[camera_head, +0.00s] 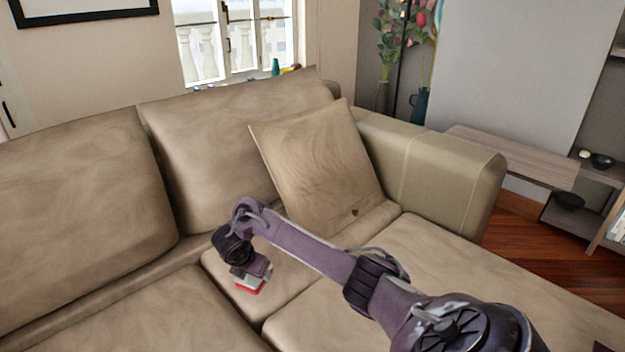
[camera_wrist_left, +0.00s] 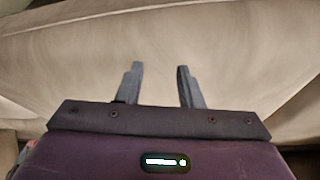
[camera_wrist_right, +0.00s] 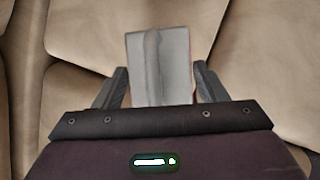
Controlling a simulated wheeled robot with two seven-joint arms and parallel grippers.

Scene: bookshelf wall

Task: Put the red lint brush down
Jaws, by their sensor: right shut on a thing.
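The red lint brush (camera_head: 249,290) shows in the head view as a small pale piece with a red edge, low over the sofa seat cushion. My right gripper (camera_head: 252,276) points down and is shut on it. In the right wrist view the brush (camera_wrist_right: 158,65) is a grey, flat block between the two fingers of my right gripper (camera_wrist_right: 159,82). Whether its underside touches the cushion I cannot tell. My left gripper (camera_wrist_left: 157,80) is out of the head view. In the left wrist view its fingers stand apart and empty, in front of a beige surface.
The beige sofa seat (camera_head: 330,318) has free room around the brush. A loose pillow (camera_head: 320,165) leans on the backrest behind it, and an armrest (camera_head: 440,170) stands at the right. A low wooden shelf (camera_head: 515,155) is beyond the armrest.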

